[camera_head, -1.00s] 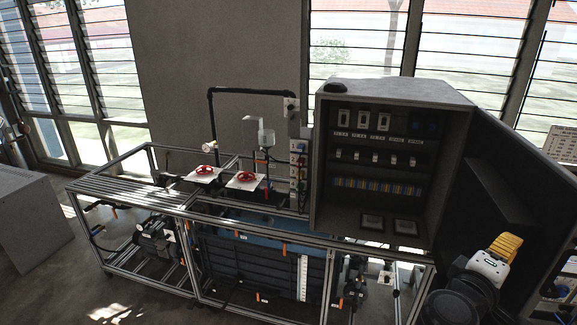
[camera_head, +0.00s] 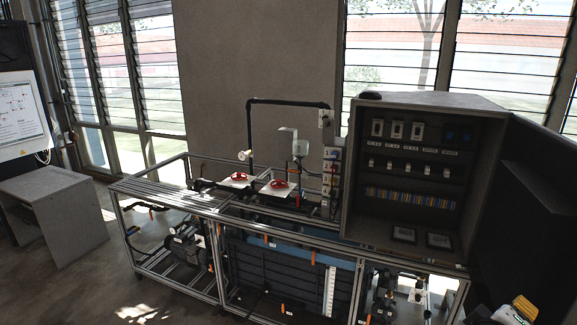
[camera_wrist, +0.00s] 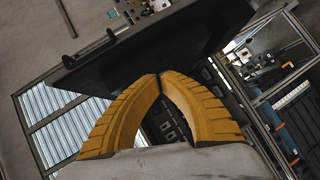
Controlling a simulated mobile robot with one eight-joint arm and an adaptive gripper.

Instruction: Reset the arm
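My gripper (camera_wrist: 160,76) shows in the wrist view as two yellow ribbed fingers that arch together. Their tips meet, and nothing shows held between them. In the head view, only a small yellow and white part of my arm's end (camera_head: 515,311) shows at the lower right edge, in front of the open cabinet door (camera_head: 530,205); its fingertips cannot be made out there. The grey control cabinet (camera_head: 430,101) stands open to the left of it, with rows of switches and breakers inside. In the wrist view, a dark panel lies beyond the fingertips.
A metal frame rig (camera_head: 160,201) holds two red valve wheels (camera_head: 241,176) (camera_head: 279,183), black pipework (camera_head: 288,102) and a dark tank (camera_head: 280,280). A grey table (camera_head: 75,200) stands at the left. Clear floor (camera_head: 75,290) lies at the lower left.

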